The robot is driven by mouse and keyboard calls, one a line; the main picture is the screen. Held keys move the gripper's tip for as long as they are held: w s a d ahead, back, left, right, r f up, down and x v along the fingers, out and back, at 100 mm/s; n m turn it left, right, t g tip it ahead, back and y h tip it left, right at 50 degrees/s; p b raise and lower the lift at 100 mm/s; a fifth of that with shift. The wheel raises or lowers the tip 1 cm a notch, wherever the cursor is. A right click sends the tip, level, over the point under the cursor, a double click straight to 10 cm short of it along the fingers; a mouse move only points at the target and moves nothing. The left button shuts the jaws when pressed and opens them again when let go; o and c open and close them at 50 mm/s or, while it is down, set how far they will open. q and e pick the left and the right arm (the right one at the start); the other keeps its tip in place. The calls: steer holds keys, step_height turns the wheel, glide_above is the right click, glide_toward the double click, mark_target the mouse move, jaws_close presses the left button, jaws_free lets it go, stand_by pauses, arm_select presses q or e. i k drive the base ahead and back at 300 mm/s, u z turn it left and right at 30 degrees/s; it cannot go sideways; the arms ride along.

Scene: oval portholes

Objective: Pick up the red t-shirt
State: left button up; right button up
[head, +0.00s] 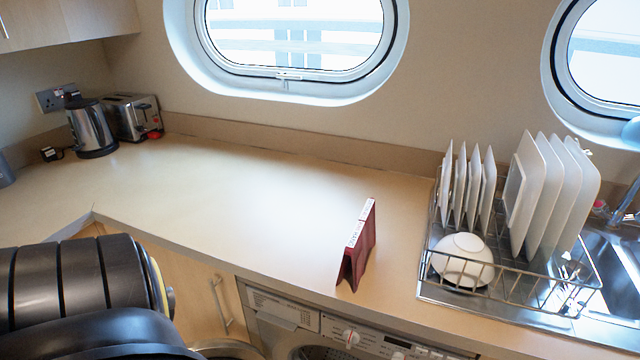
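I see no red t-shirt laid out in the head view. The only large red thing is a dark red, stiff-looking item (359,258) with a pale, lettered top edge. It stands upright near the front edge of the counter, left of the dish rack, and looks more like an open book or folded card than cloth. A thick black part of my own arm fills the lower left corner. Neither of my gripper's fingers shows, and nothing touches the dark red item.
The counter (230,195) is clear left of the red item. A kettle (91,128) and a toaster (133,117) stand at the back left. A wire dish rack (520,282) with plates and a bowl (462,258) stands right, beside the sink. A washing machine (345,335) is below.

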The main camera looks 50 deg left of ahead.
mark_target(361, 243)
steer(key=k, duration=0.35)
steer(key=u, duration=1)
